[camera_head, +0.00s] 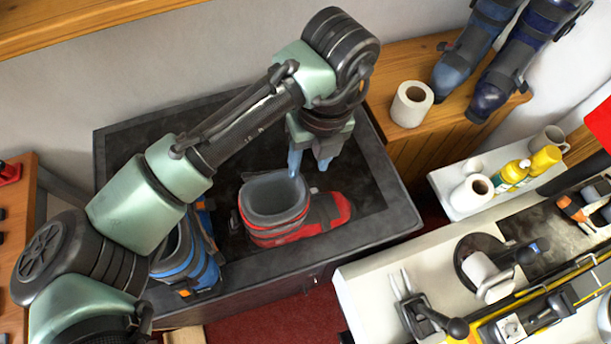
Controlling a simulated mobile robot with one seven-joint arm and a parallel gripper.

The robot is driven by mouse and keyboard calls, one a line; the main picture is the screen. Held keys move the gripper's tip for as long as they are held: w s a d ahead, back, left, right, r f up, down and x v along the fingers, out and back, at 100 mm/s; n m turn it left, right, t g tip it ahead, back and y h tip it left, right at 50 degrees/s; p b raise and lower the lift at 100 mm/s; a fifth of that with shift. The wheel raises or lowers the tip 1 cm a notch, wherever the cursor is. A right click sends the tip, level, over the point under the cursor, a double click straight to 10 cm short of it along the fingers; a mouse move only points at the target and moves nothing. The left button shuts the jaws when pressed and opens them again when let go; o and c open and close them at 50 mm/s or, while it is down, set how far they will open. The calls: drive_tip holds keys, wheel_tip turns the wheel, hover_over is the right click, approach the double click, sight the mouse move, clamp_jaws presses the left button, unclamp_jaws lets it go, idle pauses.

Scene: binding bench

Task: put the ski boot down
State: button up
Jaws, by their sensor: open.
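A red and grey ski boot (285,222) stands upright on the black recessed bench top (385,228), its toe pointing right. My gripper (309,165) hangs just above and behind the boot's cuff, its two bluish fingers apart with nothing seen between them. I cannot tell whether a fingertip touches the boot. A blue ski boot (183,262) stands to the left on the same bench, partly hidden behind my arm.
A paper roll (411,104) and more blue boots (497,85) stand on the wooden counter. A white shelf holds another roll (471,191) and yellow bottles (543,160). A white workbench (360,287) with tools is at lower right. The black bench has a raised rim.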

drive_tip(key=shift+d+r, duration=0.15)
drive_tip(key=shift+r, duration=0.8)
drive_tip(key=shift+d+r, duration=0.1)
drive_tip(key=shift+r, duration=0.85)
